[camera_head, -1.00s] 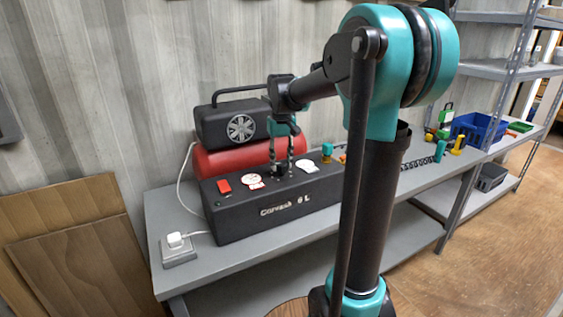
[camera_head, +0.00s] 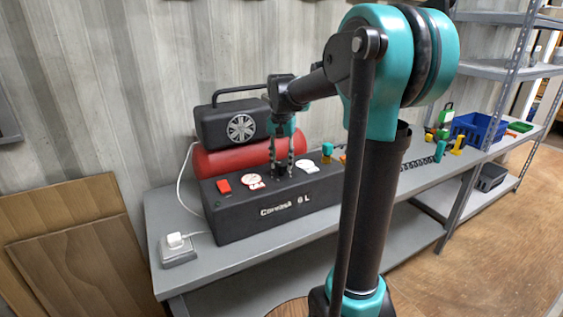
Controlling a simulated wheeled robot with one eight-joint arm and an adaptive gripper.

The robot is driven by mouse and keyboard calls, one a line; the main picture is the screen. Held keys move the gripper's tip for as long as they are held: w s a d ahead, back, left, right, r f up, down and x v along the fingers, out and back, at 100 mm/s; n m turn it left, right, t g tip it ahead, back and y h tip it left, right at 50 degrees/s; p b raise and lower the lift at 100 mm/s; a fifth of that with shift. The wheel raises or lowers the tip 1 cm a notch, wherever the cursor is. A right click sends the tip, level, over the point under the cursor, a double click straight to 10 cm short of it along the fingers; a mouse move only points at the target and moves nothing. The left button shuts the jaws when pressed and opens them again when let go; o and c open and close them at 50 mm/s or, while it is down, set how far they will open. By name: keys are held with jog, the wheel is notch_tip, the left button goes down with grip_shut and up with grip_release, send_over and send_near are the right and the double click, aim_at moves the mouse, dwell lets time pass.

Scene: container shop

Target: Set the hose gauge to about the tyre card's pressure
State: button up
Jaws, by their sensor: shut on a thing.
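The compressor has a black front box (camera_head: 262,224) with a red tank (camera_head: 220,160) behind it, on the grey bench. My gripper (camera_head: 282,168) points down over the box top, its two fingers shut on a small dark knob (camera_head: 280,170). One round white dial (camera_head: 253,181) with red marks lies left of the knob, and another white dial (camera_head: 307,166) lies to the right. The dial readings are too small to tell, and I cannot tell which one is the hose gauge. A red switch (camera_head: 223,186) is at the box's left. I cannot make out the tyre card.
A white plug (camera_head: 175,239) sits in a socket block at the bench's left end. A black coiled hose (camera_head: 418,163), a blue crate (camera_head: 478,128) and a green-and-white bottle (camera_head: 445,118) are on the right. My arm hides the middle of the bench.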

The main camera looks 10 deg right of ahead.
aim_at(281, 163)
dwell(0.4)
jog(key=o, duration=1.2)
jog(key=shift+c, duration=0.2)
notch_tip(281, 163, up, 12)
